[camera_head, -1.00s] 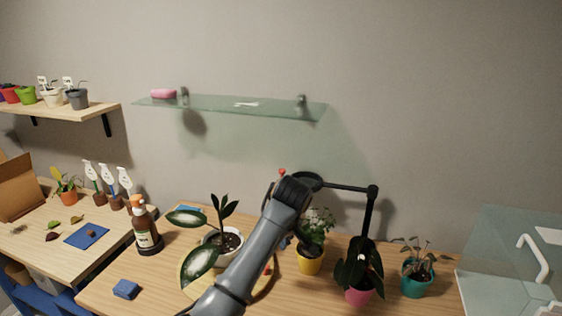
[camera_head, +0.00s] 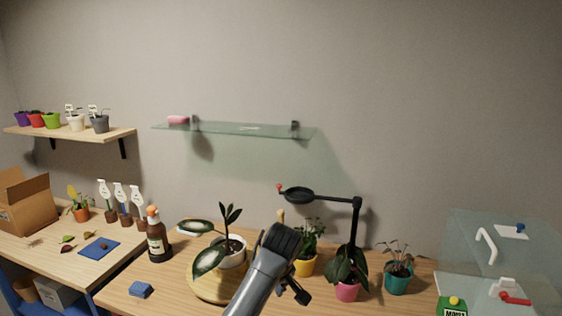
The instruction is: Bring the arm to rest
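My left arm comes in from the bottom, left of centre, and rises over the front of the plant table (camera_head: 185,262). Its dark wrist joint is in front of the potted plants. The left gripper (camera_head: 298,292) shows only as small dark parts at the lower right of the wrist. The wrist partly hides it, and I cannot tell whether it is open or shut. I see nothing held in it. My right gripper is not in view.
A glass case (camera_head: 460,240) is at right. A glass shelf (camera_head: 235,130) hangs above.

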